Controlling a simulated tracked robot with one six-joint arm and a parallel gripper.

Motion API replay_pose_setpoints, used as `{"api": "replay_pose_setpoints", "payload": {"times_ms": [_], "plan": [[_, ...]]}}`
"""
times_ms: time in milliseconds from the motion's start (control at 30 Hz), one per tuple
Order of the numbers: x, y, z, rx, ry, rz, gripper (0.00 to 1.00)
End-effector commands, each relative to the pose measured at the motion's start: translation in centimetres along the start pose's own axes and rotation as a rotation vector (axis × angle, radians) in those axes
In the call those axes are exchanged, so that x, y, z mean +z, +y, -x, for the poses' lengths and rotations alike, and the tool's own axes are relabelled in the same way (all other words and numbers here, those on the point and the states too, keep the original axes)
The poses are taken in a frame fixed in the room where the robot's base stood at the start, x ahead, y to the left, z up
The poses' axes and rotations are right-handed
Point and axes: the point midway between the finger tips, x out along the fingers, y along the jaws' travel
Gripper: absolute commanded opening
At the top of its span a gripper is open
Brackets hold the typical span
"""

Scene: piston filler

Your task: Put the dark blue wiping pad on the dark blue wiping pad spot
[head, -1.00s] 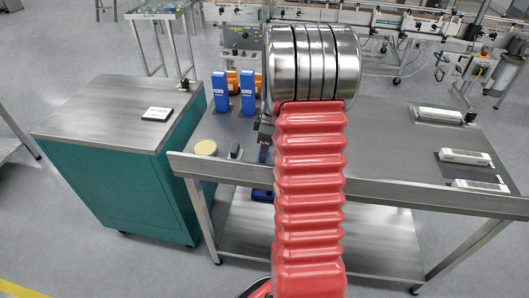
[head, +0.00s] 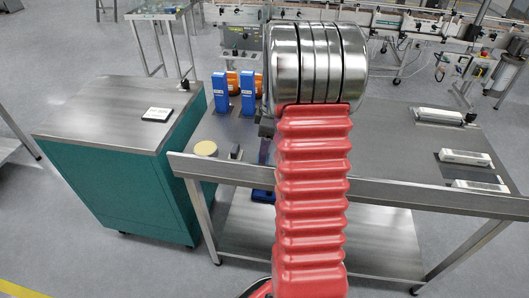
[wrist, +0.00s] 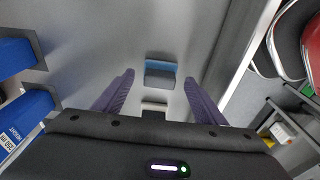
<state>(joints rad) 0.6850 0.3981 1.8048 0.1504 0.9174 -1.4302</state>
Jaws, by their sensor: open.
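In the wrist view a small block with a dark grey-blue face (wrist: 160,79) and a brighter blue part at its far side lies on the steel table, beyond and between my fingertips. It looks like the dark blue wiping pad, though I cannot be sure. My gripper (wrist: 157,82) is open, with its purple fingers on either side and nothing visibly held. In the head view my arm hides most of the gripper and the table behind it. I cannot make out a dark blue wiping pad spot for certain.
Two blue boxes (head: 220,92) stand on the table (head: 375,140), left of my arm. A round cream disc (head: 205,148) and a small dark item (head: 236,153) lie near its front rail. White-topped blocks (head: 466,158) lie at right. A teal cabinet (head: 105,125) stands left.

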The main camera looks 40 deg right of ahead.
Motion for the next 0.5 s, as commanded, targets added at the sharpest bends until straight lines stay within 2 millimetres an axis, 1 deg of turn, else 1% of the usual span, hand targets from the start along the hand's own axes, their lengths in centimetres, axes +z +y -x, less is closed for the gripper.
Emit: {"api": "replay_pose_setpoints", "payload": {"times_ms": [33, 300, 400, 500], "plan": [[0.0, 0.1, 1.0, 0.005, 0.001, 0.0, 0.65], [0.0, 0.1, 5.7, 0.004, 0.001, 0.0, 0.65], [0.0, 0.1, 7.3, 0.004, 0.001, 0.0, 0.65], [0.0, 0.1, 8.4, 0.002, 0.0, 0.0, 0.65]]}}
